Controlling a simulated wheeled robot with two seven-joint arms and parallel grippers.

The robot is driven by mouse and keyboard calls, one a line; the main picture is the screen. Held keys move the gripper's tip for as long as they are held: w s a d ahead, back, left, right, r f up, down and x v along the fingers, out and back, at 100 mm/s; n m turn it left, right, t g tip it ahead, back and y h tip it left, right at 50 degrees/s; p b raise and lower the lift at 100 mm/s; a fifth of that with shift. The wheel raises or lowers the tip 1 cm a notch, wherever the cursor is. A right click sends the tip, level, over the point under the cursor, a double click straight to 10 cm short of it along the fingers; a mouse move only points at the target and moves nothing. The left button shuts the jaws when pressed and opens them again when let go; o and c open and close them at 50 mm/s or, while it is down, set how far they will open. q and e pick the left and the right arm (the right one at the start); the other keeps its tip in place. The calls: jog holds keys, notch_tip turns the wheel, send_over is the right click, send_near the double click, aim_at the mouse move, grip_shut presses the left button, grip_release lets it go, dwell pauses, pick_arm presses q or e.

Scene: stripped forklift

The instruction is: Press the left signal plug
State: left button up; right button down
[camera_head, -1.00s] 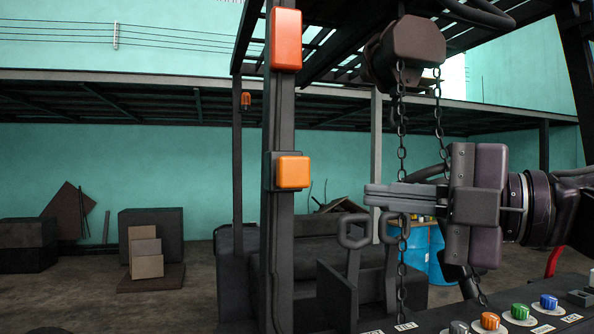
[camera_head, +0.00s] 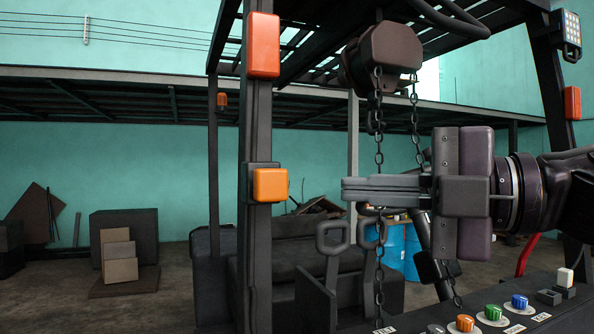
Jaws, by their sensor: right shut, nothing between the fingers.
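An orange square plug (camera_head: 270,185) sits in a dark housing on the left upright post (camera_head: 257,120); it looks to be the left signal plug and stands out from its housing. A taller orange-red lamp (camera_head: 263,45) is above it on the same post. My right gripper (camera_head: 346,190) comes in from the right, with its closed fingers pointing left at about the plug's height. A gap shows between the fingertips and the plug in the picture; depth between them is hard to judge. The fingers hold nothing. My left gripper is out of view.
A chain hoist (camera_head: 385,55) hangs above, its chains (camera_head: 379,150) passing close to my right gripper. A dark lever handle (camera_head: 332,240) stands below the fingers. A panel with coloured knobs (camera_head: 493,312) is at the lower right. A blue barrel (camera_head: 393,245) stands behind.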

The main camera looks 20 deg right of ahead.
aim_at(265, 184)
jog(key=w+a+p, duration=0.1)
jog(key=w, duration=0.1)
jog(key=w+a+p, duration=0.2)
jog(key=w, duration=0.1)
jog(key=w+a+p, duration=0.2)
jog(key=w, duration=0.1)
jog(key=shift+w, duration=0.2)
